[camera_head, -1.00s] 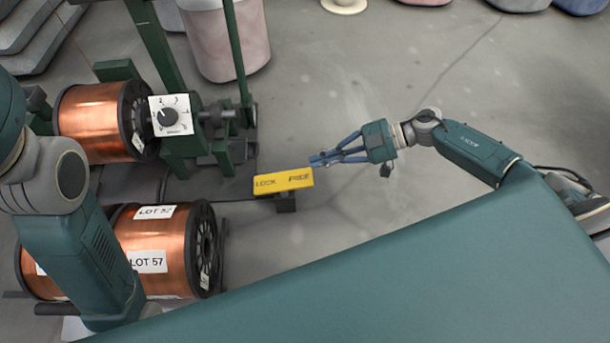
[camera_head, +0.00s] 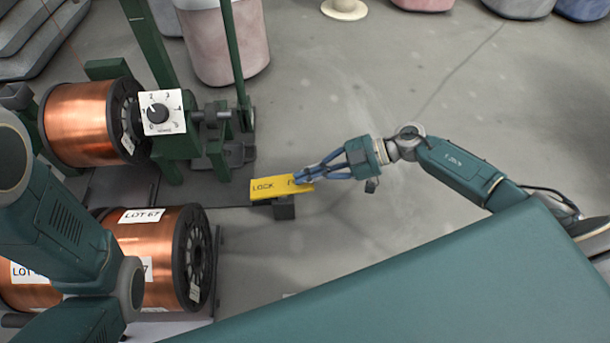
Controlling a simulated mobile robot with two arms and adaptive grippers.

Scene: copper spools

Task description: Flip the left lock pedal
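The yellow lock pedal (camera_head: 270,190) stands low on a dark block by the green machine's base. "LOCK" reads on its left end; the "FREE" lettering at its right end is mostly covered. My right gripper (camera_head: 299,182) has its blue fingers over the pedal's right end, at or just above its top. The fingers look close together, but their exact gap is too small to tell. My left arm comes in at the lower left; its gripper is not visible.
A copper spool (camera_head: 77,124) is mounted on the green machine beside a white dial (camera_head: 163,112). A pinkish bin (camera_head: 222,45) stands behind. The grey floor right of the pedal is clear.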

